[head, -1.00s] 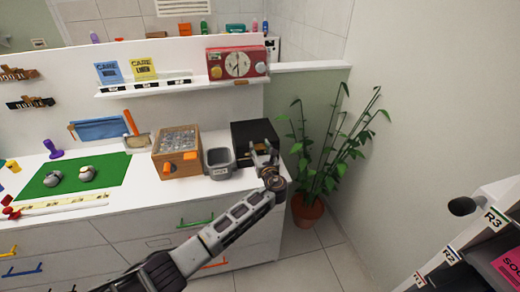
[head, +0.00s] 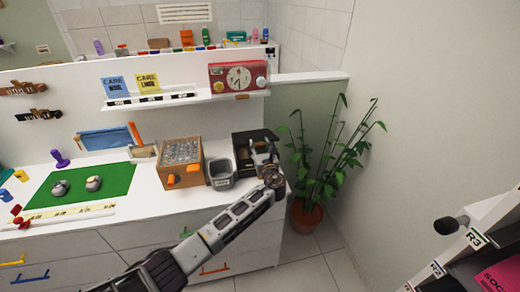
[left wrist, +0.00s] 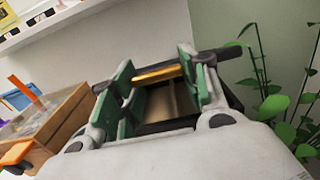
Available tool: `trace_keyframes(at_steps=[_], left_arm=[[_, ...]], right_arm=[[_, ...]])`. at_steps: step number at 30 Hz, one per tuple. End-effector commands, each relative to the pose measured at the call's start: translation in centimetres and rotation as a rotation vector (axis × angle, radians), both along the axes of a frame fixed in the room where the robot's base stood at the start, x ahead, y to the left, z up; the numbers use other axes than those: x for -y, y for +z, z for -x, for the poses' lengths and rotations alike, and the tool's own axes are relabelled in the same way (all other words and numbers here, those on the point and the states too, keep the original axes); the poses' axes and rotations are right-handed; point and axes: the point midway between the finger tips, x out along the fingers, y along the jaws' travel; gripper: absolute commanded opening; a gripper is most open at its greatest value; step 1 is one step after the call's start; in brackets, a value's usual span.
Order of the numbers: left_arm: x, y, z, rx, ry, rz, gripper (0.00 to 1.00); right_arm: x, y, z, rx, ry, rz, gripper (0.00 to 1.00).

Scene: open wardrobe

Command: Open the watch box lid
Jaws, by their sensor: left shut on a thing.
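The black watch box (head: 241,164) stands at the right end of the white counter. Its dark lid (head: 252,135) is tilted up, and a brownish inside shows below it. My left gripper (head: 262,150) is at the right front of the box. In the left wrist view its green-padded fingers (left wrist: 158,85) are set apart, shut on the gold lid handle (left wrist: 157,74) that spans between them. The tan inside (left wrist: 168,103) shows between the fingers. The gripper hides part of the box. My right gripper is not in view.
A grey bin (head: 221,172) and a wooden box with a clear top (head: 181,152) stand close left of the watch box. A potted plant (head: 315,180) stands on the floor to the right. A shelf with a red clock radio (head: 238,76) hangs above.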

Motion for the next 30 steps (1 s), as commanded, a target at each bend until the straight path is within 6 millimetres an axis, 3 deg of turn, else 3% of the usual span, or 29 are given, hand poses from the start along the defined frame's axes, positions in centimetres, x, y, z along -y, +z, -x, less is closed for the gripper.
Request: trace_keyframes(at_steps=[1,15,30], left_arm=[[-0.1,1.2,-0.2,0.008,0.001,-0.002,0.02],[-0.6,5.1,-2.0,0.007,0.001,0.0,0.01],[-1.0,6.9,-3.2,0.008,-0.001,-0.001,0.02]], right_arm=[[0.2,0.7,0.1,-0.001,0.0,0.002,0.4],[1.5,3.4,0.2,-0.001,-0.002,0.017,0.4],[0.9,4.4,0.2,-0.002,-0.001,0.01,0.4]])
